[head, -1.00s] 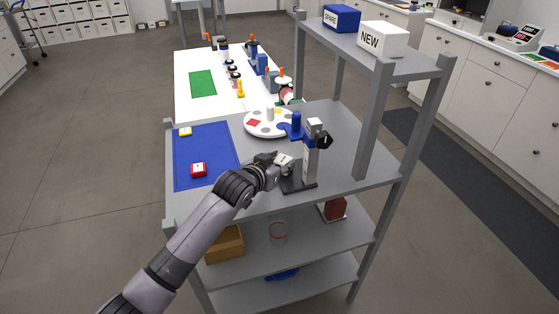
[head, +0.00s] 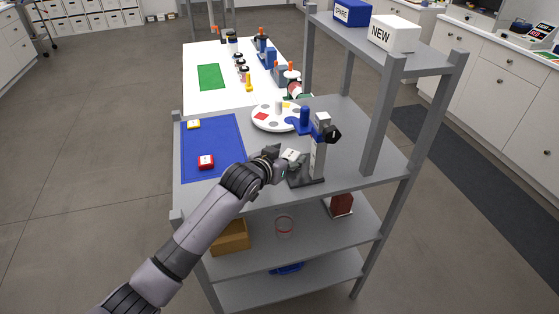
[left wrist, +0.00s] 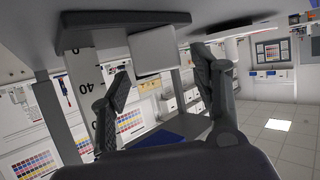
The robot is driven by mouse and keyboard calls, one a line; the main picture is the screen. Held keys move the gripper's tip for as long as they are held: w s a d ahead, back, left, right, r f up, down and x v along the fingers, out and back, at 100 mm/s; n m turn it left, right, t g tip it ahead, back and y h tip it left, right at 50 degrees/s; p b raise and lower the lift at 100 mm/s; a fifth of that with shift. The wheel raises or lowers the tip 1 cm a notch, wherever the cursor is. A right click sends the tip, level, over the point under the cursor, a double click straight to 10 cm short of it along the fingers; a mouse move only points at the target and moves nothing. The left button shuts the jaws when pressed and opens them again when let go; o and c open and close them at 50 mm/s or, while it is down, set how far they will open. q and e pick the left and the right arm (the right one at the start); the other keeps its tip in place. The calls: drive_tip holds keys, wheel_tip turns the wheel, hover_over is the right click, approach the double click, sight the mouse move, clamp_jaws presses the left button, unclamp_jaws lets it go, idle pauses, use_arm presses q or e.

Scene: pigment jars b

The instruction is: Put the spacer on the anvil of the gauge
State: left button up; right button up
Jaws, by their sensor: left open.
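The gauge (head: 318,155) stands upright on the cart's top, with a dark base, a grey column and a blue arm. A pale square block, which looks like the spacer (head: 291,155), is at the gauge's base, beside the column. My left gripper (head: 284,166) is close to it from the left. In the left wrist view, which looks upside down, the spacer (left wrist: 155,50) appears to sit on the dark base plate (left wrist: 110,30). My left fingers (left wrist: 165,80) are spread open, apart from the spacer. The column (left wrist: 85,75) shows scale numbers. My right gripper is not in view.
A round white tray (head: 268,123) stands behind the gauge. A grey post (head: 383,115) rises to its right. White "NEW" (head: 394,33) and blue (head: 352,12) bins sit above.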

use_arm(q)
drive_tip(key=b+v, duration=0.1)
drive_tip(key=v, duration=1.1)
idle(0.5)
idle(1.1)
